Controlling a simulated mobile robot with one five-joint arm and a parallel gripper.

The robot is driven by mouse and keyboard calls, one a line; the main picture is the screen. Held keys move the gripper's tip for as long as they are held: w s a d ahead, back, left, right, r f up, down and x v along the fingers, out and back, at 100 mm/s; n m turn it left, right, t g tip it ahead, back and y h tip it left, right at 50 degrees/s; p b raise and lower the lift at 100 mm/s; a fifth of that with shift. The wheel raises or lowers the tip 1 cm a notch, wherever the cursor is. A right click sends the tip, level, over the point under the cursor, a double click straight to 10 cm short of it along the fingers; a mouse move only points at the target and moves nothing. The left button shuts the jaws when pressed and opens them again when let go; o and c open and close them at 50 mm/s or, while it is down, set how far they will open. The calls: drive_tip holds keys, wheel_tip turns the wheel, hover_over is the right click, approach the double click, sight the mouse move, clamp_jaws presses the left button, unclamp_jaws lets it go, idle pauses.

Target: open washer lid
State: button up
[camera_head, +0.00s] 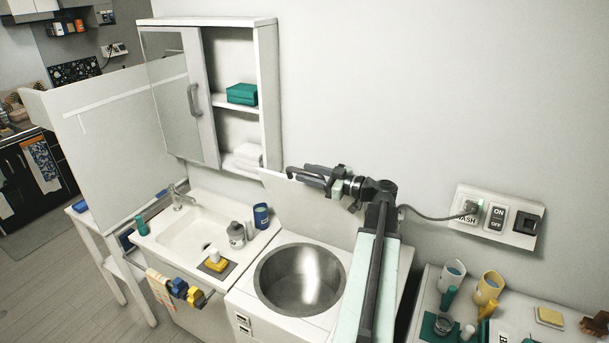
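The washer (240,303) is a white top-loader in the lower middle, with its round steel drum (300,279) uncovered. Its white lid (300,215) stands raised behind the drum, close to the wall. My gripper (296,174) is at the lid's upper edge, with dark fingers pointing left. Whether they touch the lid, and whether they are apart or closed, is not clear. My arm crosses in front of the washer's right side and hides part of the lid and top.
A sink (190,235) with bottles and a blue cup (261,215) adjoins the washer on the left. An open-shelved cabinet (265,90) hangs above. A counter (425,300) with cups stands right, below a wall switch panel (497,217) with a cable.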

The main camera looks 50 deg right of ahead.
drive_tip(key=shift+w+a, duration=0.1)
drive_tip(key=shift+w, duration=0.4)
clamp_jaws()
idle(1.1)
